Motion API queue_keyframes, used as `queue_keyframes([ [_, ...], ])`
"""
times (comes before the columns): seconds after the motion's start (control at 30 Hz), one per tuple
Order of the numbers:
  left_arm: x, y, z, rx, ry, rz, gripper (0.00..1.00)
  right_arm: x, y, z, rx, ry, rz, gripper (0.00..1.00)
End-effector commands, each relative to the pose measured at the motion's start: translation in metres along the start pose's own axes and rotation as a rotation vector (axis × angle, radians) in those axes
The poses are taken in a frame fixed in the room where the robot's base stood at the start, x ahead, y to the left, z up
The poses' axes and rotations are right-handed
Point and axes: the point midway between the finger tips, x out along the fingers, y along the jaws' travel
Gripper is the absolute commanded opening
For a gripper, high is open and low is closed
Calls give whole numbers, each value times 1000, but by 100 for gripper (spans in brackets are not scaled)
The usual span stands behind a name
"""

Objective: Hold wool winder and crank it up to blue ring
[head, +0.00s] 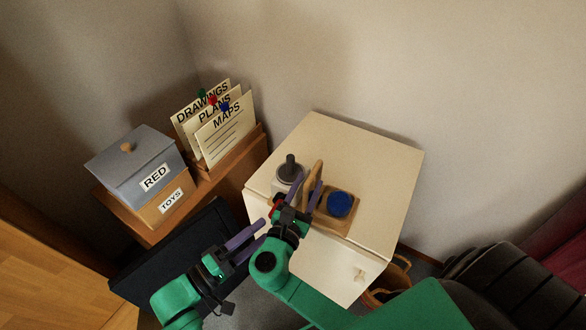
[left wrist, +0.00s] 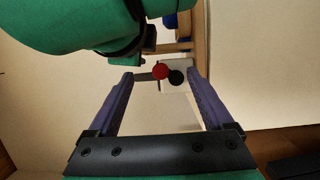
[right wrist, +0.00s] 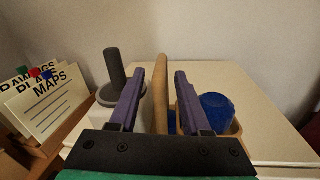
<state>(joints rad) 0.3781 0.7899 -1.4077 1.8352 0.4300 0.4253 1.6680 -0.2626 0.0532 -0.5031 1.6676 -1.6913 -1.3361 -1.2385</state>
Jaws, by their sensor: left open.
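The apparent wool winder is a pale block with a grey disc and upright dark spindle (head: 290,168), on the cabinet top. It also shows in the right wrist view (right wrist: 113,72). In the left wrist view its pale block (left wrist: 172,88) has a red knob (left wrist: 160,72) and a black knob (left wrist: 177,77). My left gripper (head: 263,228) is open and empty in front of the cabinet, apart from the winder, with the knobs between its fingers in its wrist view. No blue ring is discernible.
A wooden tray (head: 350,222) holds a rounded blue thing (head: 340,204) right of the winder. A low shelf at left bears a grey lidded box (head: 135,160) and labelled cards (head: 225,128). The cabinet top (head: 375,150) is clear at the back and right.

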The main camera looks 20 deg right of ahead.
Motion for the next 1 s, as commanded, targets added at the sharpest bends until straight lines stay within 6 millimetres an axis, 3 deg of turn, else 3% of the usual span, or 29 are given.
queue_keyframes([
  [0.37,0,0,0,0,0,0,85,-5,1,0,0,2,3,57],
  [0.47,0,0,0,0,0,0,85,-21,0,-1,-1,5,3,57],
  [0.8,0,0,0,0,0,0,85,-106,0,-1,-1,4,1,57],
  [1.0,0,0,0,0,0,0,85,-121,0,0,0,1,1,57],
])
